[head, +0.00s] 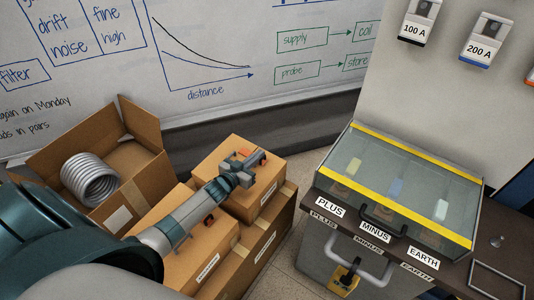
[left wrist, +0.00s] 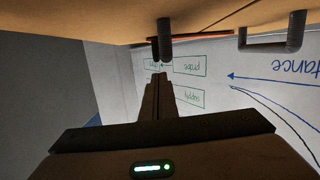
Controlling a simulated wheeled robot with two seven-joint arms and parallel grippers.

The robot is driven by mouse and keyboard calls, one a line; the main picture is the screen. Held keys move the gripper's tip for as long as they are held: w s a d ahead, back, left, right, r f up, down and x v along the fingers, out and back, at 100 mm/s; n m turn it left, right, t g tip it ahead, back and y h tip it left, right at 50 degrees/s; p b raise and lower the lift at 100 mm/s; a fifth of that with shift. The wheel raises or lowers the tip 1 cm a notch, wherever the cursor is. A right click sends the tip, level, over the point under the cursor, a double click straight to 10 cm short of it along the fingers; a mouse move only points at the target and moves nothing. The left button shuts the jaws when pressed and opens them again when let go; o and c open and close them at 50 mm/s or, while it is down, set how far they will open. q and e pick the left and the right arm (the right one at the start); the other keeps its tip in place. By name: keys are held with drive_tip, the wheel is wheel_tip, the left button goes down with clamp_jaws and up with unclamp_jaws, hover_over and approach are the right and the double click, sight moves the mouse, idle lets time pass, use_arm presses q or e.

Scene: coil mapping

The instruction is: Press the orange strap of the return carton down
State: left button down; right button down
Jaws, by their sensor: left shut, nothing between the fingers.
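The return carton (head: 220,150) is a brown box with a white label on its front, in the middle of the head view. Bits of an orange strap (head: 263,156) show on its top beside my gripper. In the left wrist view the strap (left wrist: 200,38) is a thin orange line along the carton surface, close to dark posts. My left gripper (head: 254,158) is over the carton top, shut and empty; its fingers (left wrist: 160,78) also show in the wrist view. It hides much of the strap, and I cannot tell whether it touches it. My right gripper is not in view.
Other closed cartons (head: 262,240) stand under and beside it. An open carton (head: 55,155) with a metal coil (head: 90,180) is at left. A glass-topped case (head: 390,200) with yellow edges stands on the right. A whiteboard (head: 230,50) is behind.

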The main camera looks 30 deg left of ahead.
use_arm(q)
drive_tip(key=shift+r, duration=0.5)
drive_tip(key=d+r, duration=0.9)
drive_tip(key=d, duration=0.2)
drive_tip(key=shift+d+r, duration=0.35)
drive_tip(key=shift+r, duration=0.05)
drive_tip(key=s+d+f+m+g, duration=0.1)
drive_tip(key=s+d+f+g, duration=0.25)
drive_tip(key=s+f, duration=1.05)
drive_tip(key=s+d+f+g, duration=0.2)
drive_tip(key=s+f+g, duration=0.2)
drive_tip(key=s+f, duration=1.05)
drive_tip(key=s+d+f+m+g, duration=0.1)
drive_tip(key=s+d+f+g, duration=0.1)
drive_tip(key=s+f, duration=0.7)
wheel_tip(320, 180, down, 2)
drive_tip(key=shift+s+d+f+g, duration=0.2)
drive_tip(key=shift+s+d+g, duration=0.15)
drive_tip(key=shift+d, duration=0.4)
